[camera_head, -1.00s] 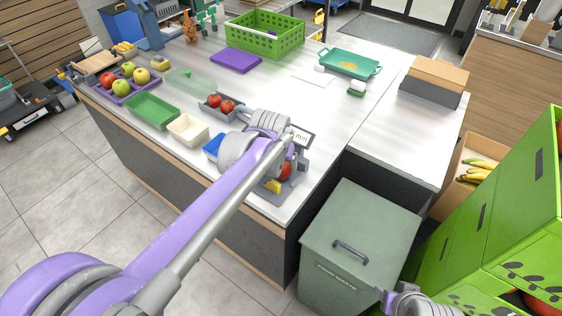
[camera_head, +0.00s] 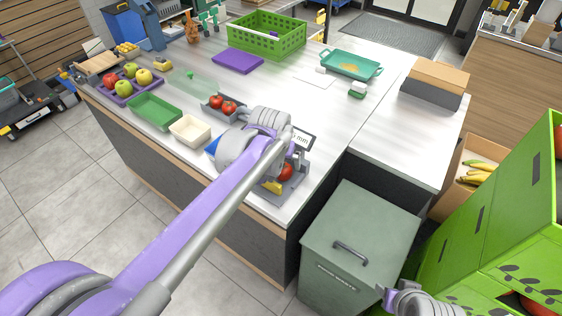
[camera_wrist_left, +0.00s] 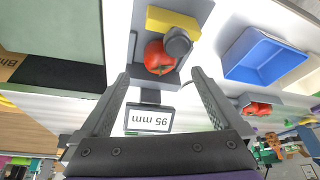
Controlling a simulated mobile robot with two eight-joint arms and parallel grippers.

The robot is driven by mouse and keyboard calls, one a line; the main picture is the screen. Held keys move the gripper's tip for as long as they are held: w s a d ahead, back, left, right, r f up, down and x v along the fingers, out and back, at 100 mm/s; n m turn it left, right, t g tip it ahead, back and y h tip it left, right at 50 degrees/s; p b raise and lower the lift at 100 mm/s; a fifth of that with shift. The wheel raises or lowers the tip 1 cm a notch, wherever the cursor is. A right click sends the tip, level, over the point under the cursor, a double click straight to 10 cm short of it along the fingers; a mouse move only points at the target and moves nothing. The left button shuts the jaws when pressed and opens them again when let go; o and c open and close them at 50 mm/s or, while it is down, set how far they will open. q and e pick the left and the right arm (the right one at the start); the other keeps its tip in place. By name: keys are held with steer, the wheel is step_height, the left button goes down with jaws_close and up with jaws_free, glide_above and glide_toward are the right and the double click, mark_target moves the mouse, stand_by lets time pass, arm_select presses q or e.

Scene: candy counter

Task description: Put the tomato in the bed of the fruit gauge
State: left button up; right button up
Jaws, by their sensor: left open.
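A red tomato (camera_head: 285,172) sits in the grey fruit gauge (camera_head: 292,194) near the counter's front corner. In the left wrist view the tomato (camera_wrist_left: 158,58) rests in the gauge's bed, between a yellow block (camera_wrist_left: 172,20) and the display, with a dark round knob overlapping its side. The display (camera_wrist_left: 150,119) reads 95 mm, upside down. My left gripper (camera_wrist_left: 161,76) is open and empty, its fingers apart and pointing toward the gauge. In the head view my left forearm and wrist hide the jaws.
A grey tray (camera_head: 211,112) holds more tomatoes. A blue bin (camera_wrist_left: 262,57), a cream bin (camera_head: 190,130) and a green bin (camera_head: 154,112) stand beside the gauge. A lidded waste bin (camera_head: 355,245) stands below the corner. The counter's middle right is clear.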

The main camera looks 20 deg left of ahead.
arm_select(q)
steer(key=v, duration=1)
steer(key=s+a+f, duration=0.1)
steer(key=s+f, duration=0.6)
steer(key=s, duration=0.3)
steer(key=s+a+f+t+p, duration=0.1)
steer(key=s+a+f, duration=0.1)
steer(key=s+f, duration=0.5)
steer(key=s, duration=0.3)
steer(key=shift+s, duration=0.2)
